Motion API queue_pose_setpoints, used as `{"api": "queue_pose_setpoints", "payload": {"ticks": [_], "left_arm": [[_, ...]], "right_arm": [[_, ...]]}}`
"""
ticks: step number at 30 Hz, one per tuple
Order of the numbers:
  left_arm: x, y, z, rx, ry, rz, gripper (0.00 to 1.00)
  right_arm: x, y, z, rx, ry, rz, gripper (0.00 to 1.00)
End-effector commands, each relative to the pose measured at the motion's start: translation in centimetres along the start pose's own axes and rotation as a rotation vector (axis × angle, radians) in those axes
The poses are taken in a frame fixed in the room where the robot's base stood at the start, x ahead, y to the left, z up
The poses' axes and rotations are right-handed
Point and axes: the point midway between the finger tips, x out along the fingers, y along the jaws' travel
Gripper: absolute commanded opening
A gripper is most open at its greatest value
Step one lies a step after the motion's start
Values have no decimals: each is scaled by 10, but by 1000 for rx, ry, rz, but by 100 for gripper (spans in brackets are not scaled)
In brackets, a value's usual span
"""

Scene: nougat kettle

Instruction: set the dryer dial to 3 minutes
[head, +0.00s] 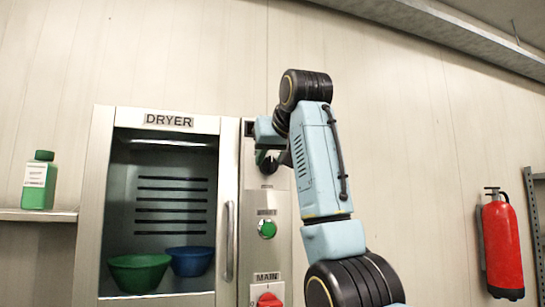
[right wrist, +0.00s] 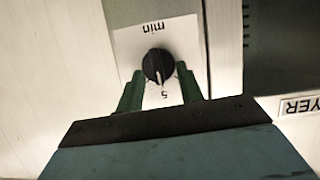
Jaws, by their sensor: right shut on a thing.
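The dryer (head: 228,200) is a steel cabinet labelled DRYER with a control panel on its right side. In the right wrist view the dial (right wrist: 158,62) is a round black knob with a white pointer line, on a white plate marked "min" and "5", seen upside down. The pointer is directed down in the picture, toward the 5. My right gripper (head: 267,158) is at the upper panel; its green fingers (right wrist: 160,84) are shut on the dial, one on each side. They hide parts of the plate and any other numbers. My left gripper is not in view.
Below the dial are a green button (head: 267,229) and a red MAIN switch (head: 268,299). A vertical handle (head: 229,240) is on the dryer door. Green (head: 138,273) and blue (head: 190,261) bowls stand inside. A green bottle (head: 39,181) is left; a fire extinguisher (head: 502,245) hangs right.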

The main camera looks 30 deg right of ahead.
Motion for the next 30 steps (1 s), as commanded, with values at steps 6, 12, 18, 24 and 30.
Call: {"api": "queue_pose_setpoints", "payload": {"ticks": [6, 12, 18, 24, 30], "left_arm": [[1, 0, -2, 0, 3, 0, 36], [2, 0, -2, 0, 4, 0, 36], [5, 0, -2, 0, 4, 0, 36], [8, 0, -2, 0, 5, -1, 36], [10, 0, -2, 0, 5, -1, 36]], "right_arm": [[-1, -2, 0, -123, 2, 54, 14], [0, -5, 0, -282, 2, 119, 14], [0, -8, 2, -437, 4, 183, 14], [0, -10, 3, -562, 4, 235, 14], [1, -12, 4, -645, 3, 269, 14]]}}
